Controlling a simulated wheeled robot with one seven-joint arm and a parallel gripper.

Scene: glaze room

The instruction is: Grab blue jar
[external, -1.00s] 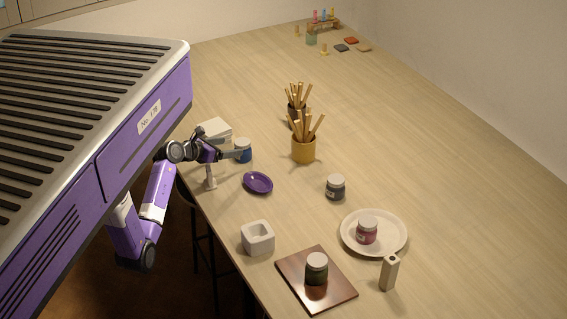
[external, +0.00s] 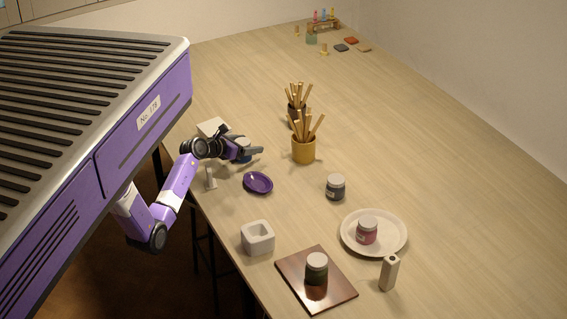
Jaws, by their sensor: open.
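The blue jar (external: 247,159) with a pale lid stands near the table's left edge, mostly hidden by my arm's end. My gripper (external: 259,152) is open. In the picture its fingers overlap the jar and point right; I cannot tell whether the jar is between them or behind them.
A purple dish (external: 258,183) lies just in front of the jar, and a pale block (external: 212,127) sits behind it. A yellow cup of sticks (external: 303,150) stands to the right. Other jars are a grey-blue one (external: 335,187), a pink one (external: 367,230) and a dark green one (external: 316,269).

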